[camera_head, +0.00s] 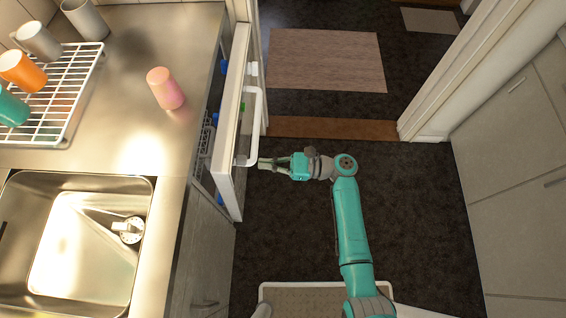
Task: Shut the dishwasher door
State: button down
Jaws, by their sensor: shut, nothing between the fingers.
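The dishwasher door (229,140) is a pale panel standing slightly ajar under the counter's right edge. A gap between it and the counter shows part of the rack (206,133) and blue items inside. A white bar handle (259,125) runs along the door's outer face. My gripper (262,164) is shut and empty, to the right of the door near the handle's lower end. I cannot tell whether its fingertips touch the door or handle.
A steel counter (140,60) holds a pink cup (165,88) and a white drying rack (75,85) with several cups. A sink (80,245) is at lower left. Grey cabinets (515,150) stand at right. The dark floor (420,210) between is clear; a doorway with a rug (328,60) lies beyond.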

jog(key=shift+a+r, duration=0.15)
jog(key=shift+a, duration=1.3)
